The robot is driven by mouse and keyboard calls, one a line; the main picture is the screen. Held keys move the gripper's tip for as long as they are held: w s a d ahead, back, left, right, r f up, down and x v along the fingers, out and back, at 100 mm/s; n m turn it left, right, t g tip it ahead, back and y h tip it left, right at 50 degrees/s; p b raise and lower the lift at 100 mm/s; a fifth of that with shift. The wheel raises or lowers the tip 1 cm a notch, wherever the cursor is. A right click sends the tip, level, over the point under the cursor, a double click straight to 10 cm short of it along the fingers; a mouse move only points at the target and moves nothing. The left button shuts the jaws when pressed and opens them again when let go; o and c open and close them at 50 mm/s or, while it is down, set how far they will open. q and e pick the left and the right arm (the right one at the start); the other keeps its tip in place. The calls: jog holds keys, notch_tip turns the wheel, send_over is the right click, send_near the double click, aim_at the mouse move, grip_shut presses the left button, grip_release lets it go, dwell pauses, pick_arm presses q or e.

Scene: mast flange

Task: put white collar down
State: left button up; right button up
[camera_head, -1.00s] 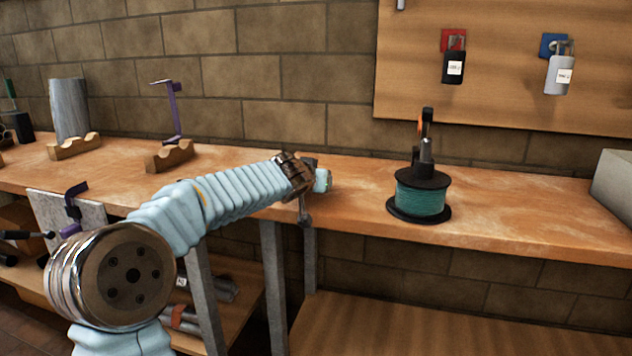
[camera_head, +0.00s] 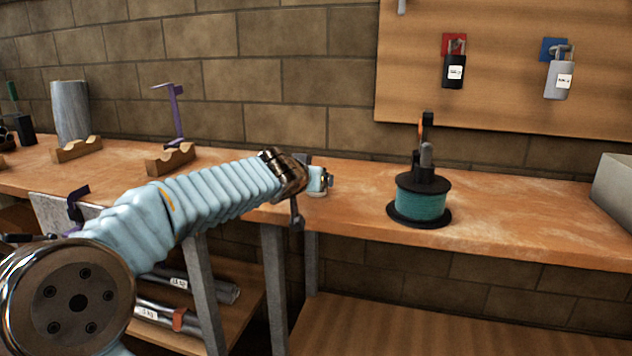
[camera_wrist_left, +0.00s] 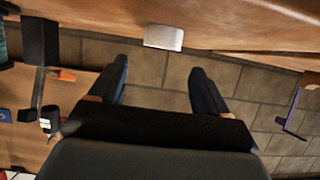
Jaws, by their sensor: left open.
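In the left wrist view a small white block-like piece (camera_wrist_left: 163,37), which I take to be the white collar, rests on the bench top. My left gripper (camera_wrist_left: 160,67) is open, with two dark fingers spread apart. The white piece lies beyond the fingertips, between their lines, and no finger appears to touch it. In the head view my left arm reaches in from the left to the bench's front edge. My right gripper is not in view.
The wooden bench (camera_head: 520,217) holds a teal spool (camera_head: 420,201) on a black base to the right of my wrist. A grey bin (camera_head: 614,187) stands at far right. Wooden cradles (camera_head: 171,160) stand at the left rear. Padlocks (camera_head: 453,70) hang on the board.

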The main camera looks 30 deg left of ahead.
pick_arm(q)
jog(key=v, duration=0.6)
jog(key=shift+s+d, duration=0.1)
jog(key=shift+s, duration=0.15)
dwell(1.0)
